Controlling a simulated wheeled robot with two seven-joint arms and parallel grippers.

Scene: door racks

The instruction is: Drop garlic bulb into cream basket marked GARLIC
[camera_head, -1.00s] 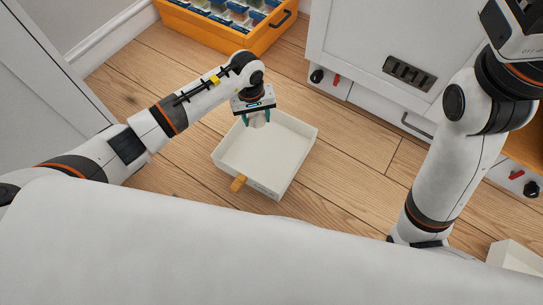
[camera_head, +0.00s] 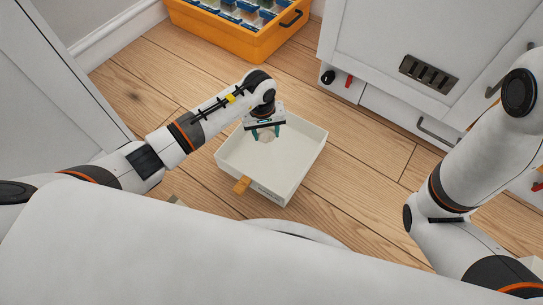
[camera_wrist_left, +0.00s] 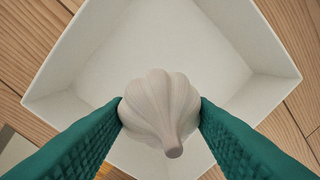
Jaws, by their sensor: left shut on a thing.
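The garlic bulb (camera_wrist_left: 160,106) is pale and ribbed, with its stem toward the bottom of the left wrist view. My left gripper (camera_head: 267,134) is shut on it, one green finger on each side. In the head view the bulb (camera_head: 267,137) shows small below the fingers. The cream basket (camera_head: 300,177) is a square open box on the floor with an orange tab on its front left. My left gripper is over the inside of the basket, whose floor looks bare. The front label is too small to read. My right gripper is out of the picture.
An orange crate (camera_head: 262,45) with several blue-topped packs stands at the back. A white cabinet (camera_head: 385,60) with knobs and handles stands at the back right. Wooden floor (camera_head: 345,165) is free right of the basket.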

